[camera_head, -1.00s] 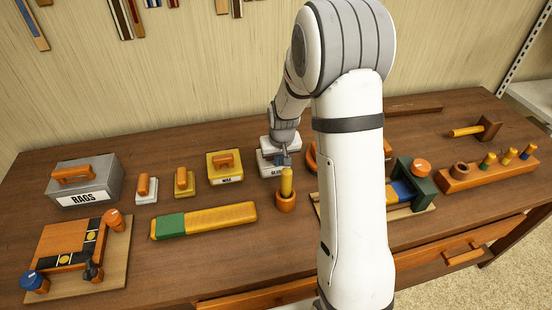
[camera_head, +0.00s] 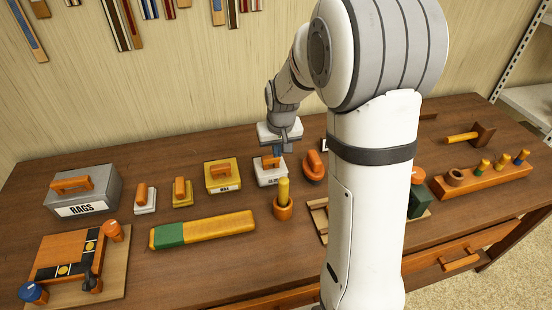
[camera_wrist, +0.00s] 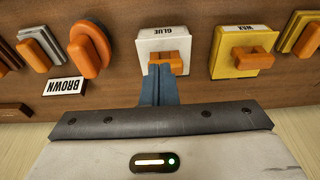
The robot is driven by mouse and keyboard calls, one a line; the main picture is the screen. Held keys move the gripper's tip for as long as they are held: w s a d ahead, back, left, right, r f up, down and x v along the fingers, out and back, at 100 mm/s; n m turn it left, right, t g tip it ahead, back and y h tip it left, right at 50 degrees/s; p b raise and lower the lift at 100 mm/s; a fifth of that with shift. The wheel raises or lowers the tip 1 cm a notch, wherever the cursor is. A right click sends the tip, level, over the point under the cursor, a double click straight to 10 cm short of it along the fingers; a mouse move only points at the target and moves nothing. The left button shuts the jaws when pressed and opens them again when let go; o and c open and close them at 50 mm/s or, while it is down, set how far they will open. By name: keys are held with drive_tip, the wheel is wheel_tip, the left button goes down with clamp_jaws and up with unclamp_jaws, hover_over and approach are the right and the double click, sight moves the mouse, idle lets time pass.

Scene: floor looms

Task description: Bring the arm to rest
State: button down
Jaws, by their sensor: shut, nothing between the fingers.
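My gripper (camera_head: 277,152) is shut and empty. In the head view it hangs over the back middle of the bench, close to the white glue box (camera_head: 269,172) with its orange handle. In the wrist view the blue fingers (camera_wrist: 162,84) lie together, and their tips overlap the near part of the glue box (camera_wrist: 150,42). I cannot tell whether they touch it. My arm stands upright across the right half of the head view and hides part of the bench.
A yellow wax box (camera_head: 223,178) stands left of the glue box, and an orange cup with a yellow peg (camera_head: 283,205) stands in front. A grey rags box (camera_head: 84,188) is at the left, a peg rack (camera_head: 487,178) at the right. The front middle strip is bare.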

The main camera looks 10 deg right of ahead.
drive_tip(key=s+r, duration=0.4)
drive_tip(key=s, duration=0.8)
drive_tip(key=s+a+r, duration=0.1)
drive_tip(key=s+r, duration=0.4)
drive_tip(key=s, duration=0.7)
drive_tip(key=shift+s+r, duration=0.2)
drive_tip(key=shift+a, duration=0.1)
